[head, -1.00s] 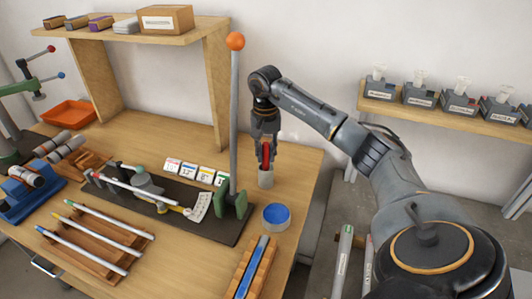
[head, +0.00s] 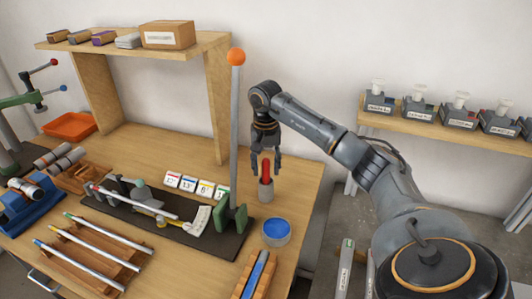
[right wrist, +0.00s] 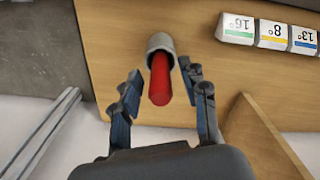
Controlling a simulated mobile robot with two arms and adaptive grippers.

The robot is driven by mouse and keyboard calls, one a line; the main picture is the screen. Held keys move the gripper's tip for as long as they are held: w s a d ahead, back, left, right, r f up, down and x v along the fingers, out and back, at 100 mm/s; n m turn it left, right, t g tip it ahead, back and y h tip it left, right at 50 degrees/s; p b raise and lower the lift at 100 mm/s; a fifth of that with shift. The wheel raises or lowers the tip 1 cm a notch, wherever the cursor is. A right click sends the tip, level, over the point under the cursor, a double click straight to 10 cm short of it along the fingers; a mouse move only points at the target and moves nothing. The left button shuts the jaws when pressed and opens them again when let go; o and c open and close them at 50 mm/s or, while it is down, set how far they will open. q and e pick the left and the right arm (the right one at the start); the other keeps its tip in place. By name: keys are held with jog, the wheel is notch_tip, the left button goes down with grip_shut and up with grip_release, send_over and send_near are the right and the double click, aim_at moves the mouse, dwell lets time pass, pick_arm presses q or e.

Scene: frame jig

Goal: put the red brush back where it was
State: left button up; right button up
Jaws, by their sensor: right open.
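The red brush (head: 266,172) stands upright in a small grey cup (head: 266,194) near the right edge of the bench. In the right wrist view the red brush (right wrist: 160,78) sits in the mouth of the grey cup (right wrist: 160,43). My right gripper (head: 266,165) is open just above and around the brush top, with gaps between its fingers and the brush. The right wrist view shows the open right gripper (right wrist: 164,95) with a finger on either side. My left gripper is not in view.
A tall post with an orange ball (head: 236,57) stands close left of the gripper. A blue-topped round tin (head: 276,231) stands in front of the cup. Angle-marked blocks (head: 197,185) and a jig on a dark mat (head: 110,205) lie to the left.

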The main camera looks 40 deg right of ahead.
notch_tip(320, 180, up, 10)
jog(key=shift+r+b, duration=0.1)
jog(key=shift+b, duration=0.45)
jog(key=shift+r, duration=0.55)
dwell(0.7)
